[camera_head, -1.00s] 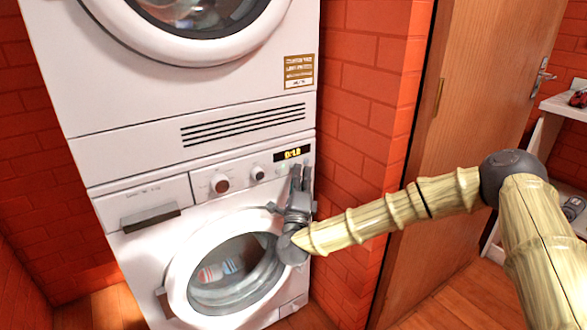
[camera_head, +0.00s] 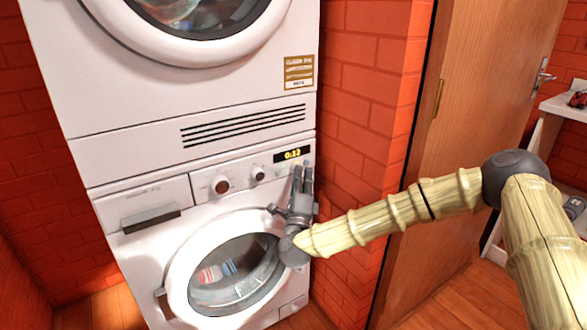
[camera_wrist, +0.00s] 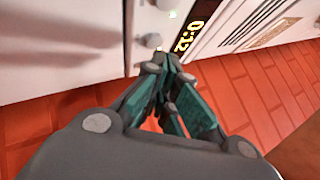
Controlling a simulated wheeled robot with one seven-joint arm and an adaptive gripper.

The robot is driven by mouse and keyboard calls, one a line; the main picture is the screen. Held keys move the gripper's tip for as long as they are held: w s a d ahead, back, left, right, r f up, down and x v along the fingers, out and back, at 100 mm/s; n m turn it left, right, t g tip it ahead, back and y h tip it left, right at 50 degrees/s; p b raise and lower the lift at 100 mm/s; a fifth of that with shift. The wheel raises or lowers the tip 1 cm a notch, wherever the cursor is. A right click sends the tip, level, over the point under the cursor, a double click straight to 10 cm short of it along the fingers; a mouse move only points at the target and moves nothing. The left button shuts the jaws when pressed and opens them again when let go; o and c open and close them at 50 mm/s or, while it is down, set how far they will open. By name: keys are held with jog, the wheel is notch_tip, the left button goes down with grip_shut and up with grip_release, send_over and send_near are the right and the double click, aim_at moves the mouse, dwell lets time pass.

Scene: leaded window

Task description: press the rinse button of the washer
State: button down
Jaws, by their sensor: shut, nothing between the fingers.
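The white front-loading washer (camera_head: 150,255) is the lower of two stacked machines. Its control panel has a large knob (camera_head: 220,185), a smaller knob (camera_head: 258,173) and a lit yellow display (camera_head: 293,154). My gripper (camera_head: 303,167) is shut and empty, with its fingertips at the right end of the panel, just below the display. In the wrist view, the fingertips of my gripper (camera_wrist: 167,60) are close to the panel, beside the display (camera_wrist: 190,28) and a small knob (camera_wrist: 150,40). I cannot tell whether they touch. I cannot make out a rinse button; my fingers hide part of the panel.
A second machine (camera_head: 90,75) sits on top of the washer. The washer's round door (camera_head: 180,262) is shut, with clothes behind its glass. A red brick wall (camera_head: 355,120) is close on the right, then a wooden door (camera_head: 465,110) and a shelf (camera_head: 555,108).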

jog(key=shift+s+d, duration=0.1)
jog(key=shift+s, duration=0.1)
jog(key=s+d, duration=0.2)
jog(key=s, duration=0.1)
jog(key=s+d, duration=0.1)
jog(key=shift+s+d+p, duration=0.25)
jog(key=shift+s+p, duration=0.1)
jog(key=shift+p, duration=0.05)
dwell(0.4)
